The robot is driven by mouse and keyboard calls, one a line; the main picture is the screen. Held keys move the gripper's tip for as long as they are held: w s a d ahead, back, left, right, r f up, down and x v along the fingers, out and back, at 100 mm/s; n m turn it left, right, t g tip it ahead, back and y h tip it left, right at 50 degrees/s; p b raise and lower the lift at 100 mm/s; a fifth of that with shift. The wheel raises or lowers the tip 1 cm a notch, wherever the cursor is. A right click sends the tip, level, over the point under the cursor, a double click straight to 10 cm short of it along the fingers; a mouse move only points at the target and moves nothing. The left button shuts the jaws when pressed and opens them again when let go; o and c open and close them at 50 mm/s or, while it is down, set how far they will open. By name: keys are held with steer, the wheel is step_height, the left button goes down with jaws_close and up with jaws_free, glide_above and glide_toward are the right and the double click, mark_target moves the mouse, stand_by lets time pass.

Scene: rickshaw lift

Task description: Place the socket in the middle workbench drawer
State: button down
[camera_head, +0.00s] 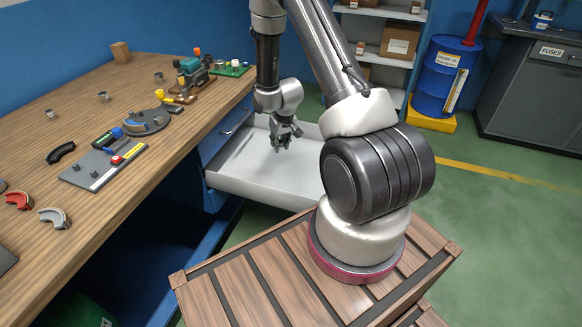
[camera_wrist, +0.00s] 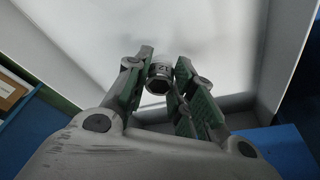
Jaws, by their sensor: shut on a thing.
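My gripper (camera_head: 283,145) points down over an open workbench drawer (camera_head: 245,170) with a pale grey inside. In the wrist view, my gripper (camera_wrist: 160,88) is shut on the socket (camera_wrist: 158,78), a small metal hex socket held between the green-padded fingertips. The drawer floor (camera_wrist: 205,35) behind the socket looks bare. The socket is too small to make out in the head view. The fingertips appear to be above the drawer floor, but the exact gap is unclear.
The wooden workbench top (camera_head: 60,235) at left holds several small metal sockets and parts. A slatted wooden crate (camera_head: 240,290) stands in front. A blue barrel (camera_head: 445,75) and shelves (camera_head: 380,20) stand at the back. Green floor is clear at right.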

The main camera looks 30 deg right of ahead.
glide_above(282, 171)
steer(key=f, duration=0.4)
steer(key=s+f, duration=0.1)
steer(key=f, duration=0.1)
steer(key=shift+f, duration=2.9)
steer(key=c, duration=1.2)
jaws_free()
steer(key=shift+f, duration=0.1)
